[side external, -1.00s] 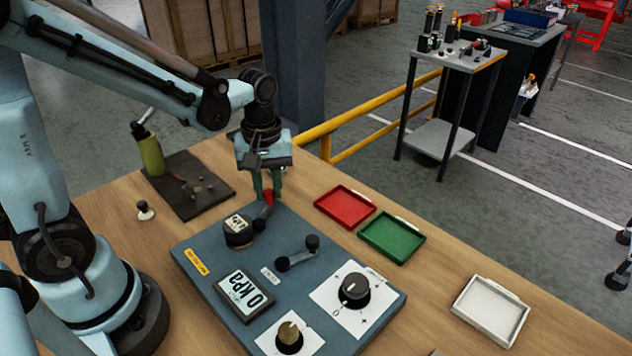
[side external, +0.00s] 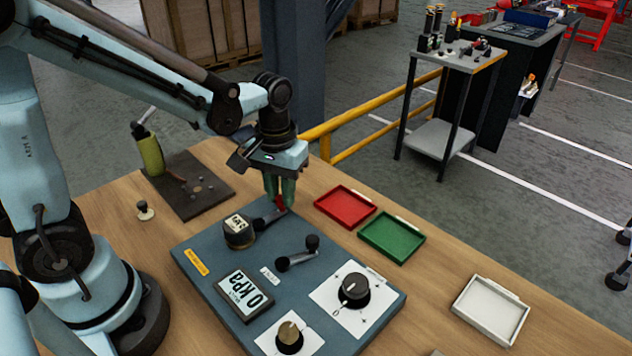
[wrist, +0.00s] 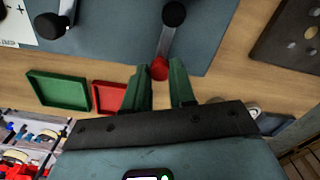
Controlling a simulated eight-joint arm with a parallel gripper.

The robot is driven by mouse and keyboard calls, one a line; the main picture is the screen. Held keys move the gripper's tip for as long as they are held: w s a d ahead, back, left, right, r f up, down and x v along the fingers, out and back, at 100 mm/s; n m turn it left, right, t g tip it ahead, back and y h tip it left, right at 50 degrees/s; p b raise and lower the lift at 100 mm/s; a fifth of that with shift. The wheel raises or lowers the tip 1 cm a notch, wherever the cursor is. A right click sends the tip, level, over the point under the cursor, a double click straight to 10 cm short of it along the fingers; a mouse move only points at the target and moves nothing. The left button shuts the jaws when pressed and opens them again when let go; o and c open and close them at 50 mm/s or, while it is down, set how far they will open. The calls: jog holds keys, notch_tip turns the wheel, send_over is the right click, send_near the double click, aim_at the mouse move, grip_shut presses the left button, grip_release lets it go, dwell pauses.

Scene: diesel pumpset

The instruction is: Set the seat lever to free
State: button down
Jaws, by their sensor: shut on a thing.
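A lever with a red knob (side external: 280,203) stands at the far edge of the blue-grey panel (side external: 222,262). Its grey arm (wrist: 165,42) runs from a black pivot (wrist: 173,14) to the red knob in the wrist view. My gripper (side external: 280,190) points down over the knob, its green fingers shut on it. In the wrist view the knob sits between the fingertips of my gripper (wrist: 160,76). The fingers partly hide the knob in the side view. I cannot read which label belongs to this lever.
A second, black-knobbed lever (side external: 297,256), a round gauge (side external: 239,231), a 0 kPa display (side external: 244,294), a black dial (side external: 354,288) and a tan knob (side external: 289,335) sit on the panel. Red (side external: 345,188) and green (side external: 415,240) trays lie close to the right.

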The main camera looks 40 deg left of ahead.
jog(key=shift+s+d+m, duration=0.15)
jog(key=shift+d+m, duration=0.4)
jog(key=shift+m, duration=0.6)
jog(key=shift+s+d+m, duration=0.15)
jog(key=shift+d+m, duration=0.35)
jog(key=shift+m, duration=0.65)
jog(key=c, duration=0.9)
grip_release()
jog(key=shift+c, duration=0.2)
notch_tip(320, 180, up, 12)
jog(key=shift+s, duration=0.1)
